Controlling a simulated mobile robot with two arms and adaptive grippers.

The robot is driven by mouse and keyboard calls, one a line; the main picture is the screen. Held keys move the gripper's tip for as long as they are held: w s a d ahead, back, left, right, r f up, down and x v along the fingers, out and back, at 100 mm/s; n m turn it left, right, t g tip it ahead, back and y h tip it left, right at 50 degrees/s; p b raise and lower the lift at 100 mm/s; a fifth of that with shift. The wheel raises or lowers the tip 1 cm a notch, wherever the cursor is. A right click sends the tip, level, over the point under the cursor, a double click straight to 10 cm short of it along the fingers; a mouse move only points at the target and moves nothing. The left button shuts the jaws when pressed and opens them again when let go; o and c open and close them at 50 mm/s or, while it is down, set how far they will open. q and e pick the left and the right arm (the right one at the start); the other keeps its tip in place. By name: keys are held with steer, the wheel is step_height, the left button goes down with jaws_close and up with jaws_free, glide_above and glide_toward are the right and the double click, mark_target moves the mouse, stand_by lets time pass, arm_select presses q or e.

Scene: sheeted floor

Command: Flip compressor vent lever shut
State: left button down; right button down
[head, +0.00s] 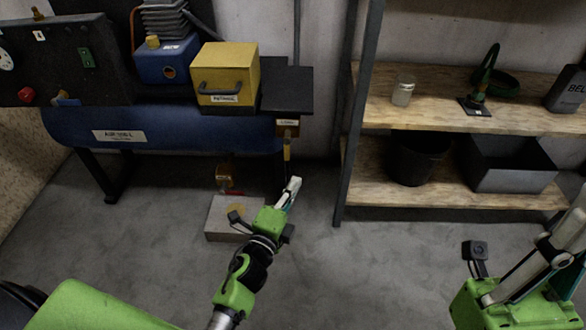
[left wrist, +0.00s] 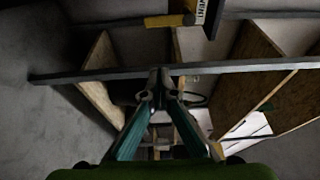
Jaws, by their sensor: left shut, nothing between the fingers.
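The vent lever (head: 287,149) is a yellow handle hanging down below a small labelled block (head: 287,127) at the compressor's right end. In the left wrist view the yellow lever (left wrist: 168,20) lies sideways at the top, beside a label reading VENT (left wrist: 201,11). My left gripper (head: 295,182) is below the lever in the head view, apart from it, its fingers together and empty. The closed fingertips (left wrist: 163,76) also show in the left wrist view. My right gripper (head: 566,240) is at the lower right, partly cut off; its finger state is unclear.
The blue compressor tank (head: 165,128) stands on legs against the wall. Beneath it is a grey block (head: 228,215) near a brass valve with a red part (head: 225,180). A wooden shelf unit (head: 450,114) with a dark post (head: 357,130) stands to the right. Bare floor lies between.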

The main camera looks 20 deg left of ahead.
mark_target(287, 145)
arm_select(q)
steer(key=w+a+b, duration=0.1)
steer(key=w+a, duration=0.2)
steer(key=w, duration=0.5)
steer(key=shift+w+a+b, duration=0.15)
steer(key=shift+w+b, duration=0.15)
stand_by(0.4)
steer(key=shift+a+m+p, duration=0.15)
steer(key=shift+m+p, duration=0.15)
steer(key=shift+p, duration=0.1)
